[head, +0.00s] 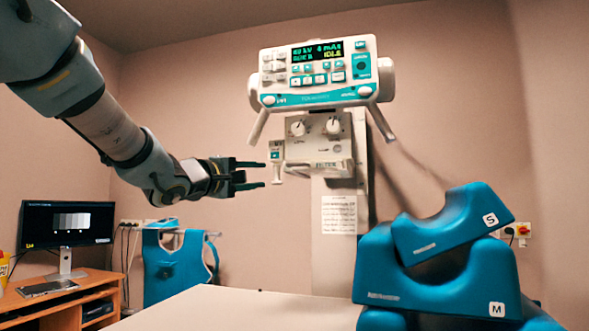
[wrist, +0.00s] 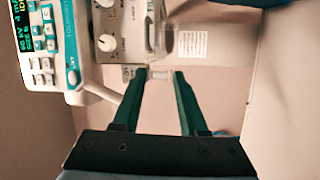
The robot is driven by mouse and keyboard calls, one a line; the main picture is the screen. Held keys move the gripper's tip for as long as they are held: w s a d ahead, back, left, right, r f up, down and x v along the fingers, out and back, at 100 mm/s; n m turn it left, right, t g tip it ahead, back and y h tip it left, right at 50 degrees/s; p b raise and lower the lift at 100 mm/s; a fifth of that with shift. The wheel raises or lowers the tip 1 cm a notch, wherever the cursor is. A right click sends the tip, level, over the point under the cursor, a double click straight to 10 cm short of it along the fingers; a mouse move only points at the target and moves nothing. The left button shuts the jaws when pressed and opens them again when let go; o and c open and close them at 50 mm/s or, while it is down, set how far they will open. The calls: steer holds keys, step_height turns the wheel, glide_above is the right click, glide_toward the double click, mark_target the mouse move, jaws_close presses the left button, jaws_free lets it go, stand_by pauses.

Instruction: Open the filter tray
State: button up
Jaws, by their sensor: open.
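The filter tray (head: 322,168), marked FILTER, sits low on the pale collimator box (head: 315,141) under the control console. A small pale piece (head: 277,174), apparently the tray's handle, sticks out at the box's left side. My gripper (head: 264,174) is open and level, pointing right, with its fingertips just left of that piece. In the wrist view, the pale piece (wrist: 160,73) shows between the tips of my gripper (wrist: 159,76), with the fingers on either side. I cannot tell whether they touch it. The tray shows no clear gap from its housing.
The control console (head: 320,73) hangs above the collimator box with slanted handles. Blue cushions (head: 437,262) stand on the pale table (head: 240,311) at right. A monitor (head: 67,223) and a blue apron (head: 175,265) are at left. Free room lies left of the box.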

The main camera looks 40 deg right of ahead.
mark_target(295, 164)
steer(key=shift+g+h, duration=0.3)
steer(key=shift+g, duration=0.5)
steer(key=d+r, duration=0.1)
steer(key=d, duration=0.3)
steer(key=d+r+p, duration=0.1)
steer(key=d, duration=0.3)
steer(key=d+r, duration=0.1)
steer(key=d, duration=0.2)
steer(key=shift+s+d+r+p, duration=0.25)
steer(key=shift+s+d+p, duration=0.05)
steer(key=shift+d+p, duration=0.1)
steer(key=shift+c, duration=0.4)
steer(key=c, duration=0.6)
steer(key=shift+r, duration=0.15)
